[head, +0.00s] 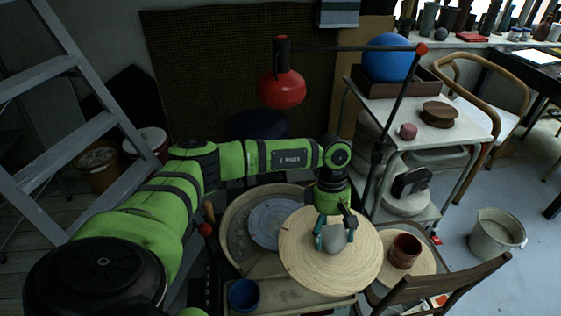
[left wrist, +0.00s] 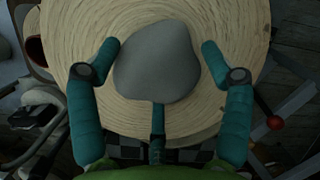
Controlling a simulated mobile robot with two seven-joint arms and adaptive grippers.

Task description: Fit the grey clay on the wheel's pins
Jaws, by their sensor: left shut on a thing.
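The grey clay (head: 334,240) is a rounded lump on a wide, pale round wooden board (head: 300,262). My left gripper (head: 335,236) points down with its teal fingers on either side of the clay, shut on it; the left wrist view shows the fingers around the clay (left wrist: 158,65). The wheel's grey disc (head: 268,224) lies in a round basin (head: 231,232), left of the clay. The board overlaps the disc's right side and the basin's rim in the head view. I cannot make out the pins. My right gripper is not in view.
A blue cup (head: 244,294) stands at the basin's front left. A red-brown cup (head: 404,251) sits on a round stool just right of the board. A wooden chair (head: 440,288) is at the front right, a grey ladder (head: 70,140) at left. A red lamp (head: 282,88) hangs behind.

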